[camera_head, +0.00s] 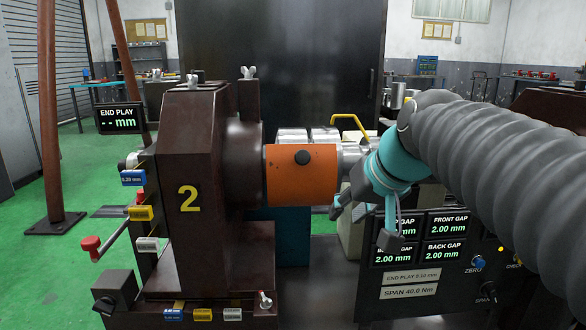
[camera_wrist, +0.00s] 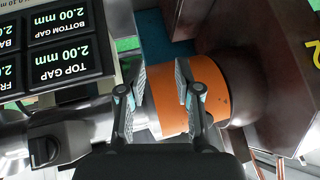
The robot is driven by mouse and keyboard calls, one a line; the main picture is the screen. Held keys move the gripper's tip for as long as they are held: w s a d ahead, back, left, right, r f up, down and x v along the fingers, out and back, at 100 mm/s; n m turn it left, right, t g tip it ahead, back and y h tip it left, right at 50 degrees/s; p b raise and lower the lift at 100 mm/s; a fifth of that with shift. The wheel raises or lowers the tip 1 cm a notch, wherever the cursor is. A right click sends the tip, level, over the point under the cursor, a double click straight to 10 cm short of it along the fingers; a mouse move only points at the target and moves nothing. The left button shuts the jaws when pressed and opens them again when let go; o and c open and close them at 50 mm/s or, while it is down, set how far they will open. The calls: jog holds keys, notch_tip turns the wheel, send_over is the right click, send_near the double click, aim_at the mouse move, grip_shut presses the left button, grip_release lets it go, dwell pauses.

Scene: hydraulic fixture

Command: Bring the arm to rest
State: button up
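My gripper (camera_head: 364,226) is teal and grey and hangs right of the orange cylinder (camera_head: 302,174), in front of the silver shaft. In the wrist view my gripper's two fingers (camera_wrist: 161,72) stand apart with nothing held between them. The orange cylinder (camera_wrist: 192,95) shows behind and beside the right finger there. My grey ribbed arm reaches in from the right in the head view and covers part of the fixture.
A dark brown housing (camera_head: 195,150) marked 2 stands left of the cylinder. A gap display panel (camera_head: 420,238) reading 2.00 mm is below my gripper; it also shows in the wrist view (camera_wrist: 60,45). A red-knobbed lever (camera_head: 92,244) juts out left. Green floor (camera_head: 60,280) lies open at left.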

jog(key=s+d+f+g+h+p, duration=0.1)
jog(key=s+d+f, duration=0.5)
jog(key=s+f, duration=0.9)
jog(key=shift+s+f+m+h+p, duration=0.4)
jog(key=shift+s+h+p, duration=0.35)
jog(key=shift+h, duration=0.35)
jog(key=shift+d, duration=0.1)
